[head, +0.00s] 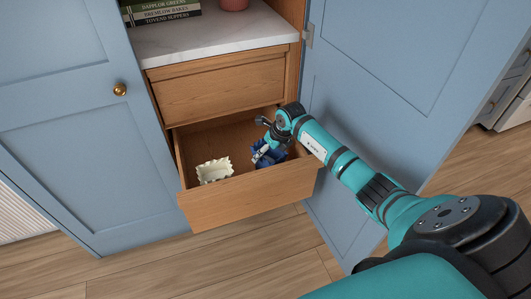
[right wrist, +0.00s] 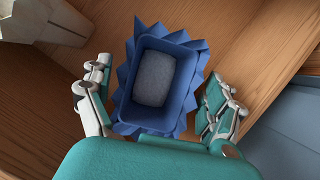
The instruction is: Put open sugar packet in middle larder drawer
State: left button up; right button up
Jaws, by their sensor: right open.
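The open sugar packet (head: 268,157) is blue with a jagged top edge. It is inside the open wooden larder drawer (head: 245,198), at the drawer's right side. In the right wrist view the packet (right wrist: 184,85) is seen from above, its mouth open and pale grey-white contents (right wrist: 152,78) inside. My right gripper (right wrist: 156,97) is open, with one finger on each side of the packet and gaps visible near the fingers. In the head view the gripper (head: 264,147) partly hides the packet. The packet's base is hidden. My left gripper is out of view.
A cream packet (head: 214,170) with a jagged top stands in the same drawer, to the left. A shut drawer (head: 222,90) is above, under a marble shelf (head: 215,33) with books (head: 160,10). An open blue door (head: 385,70) stands close on the right.

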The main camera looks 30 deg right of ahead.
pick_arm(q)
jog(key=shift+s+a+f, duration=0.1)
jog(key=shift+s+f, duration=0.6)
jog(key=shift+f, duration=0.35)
pick_arm(e)
jog(key=shift+v, duration=1.75)
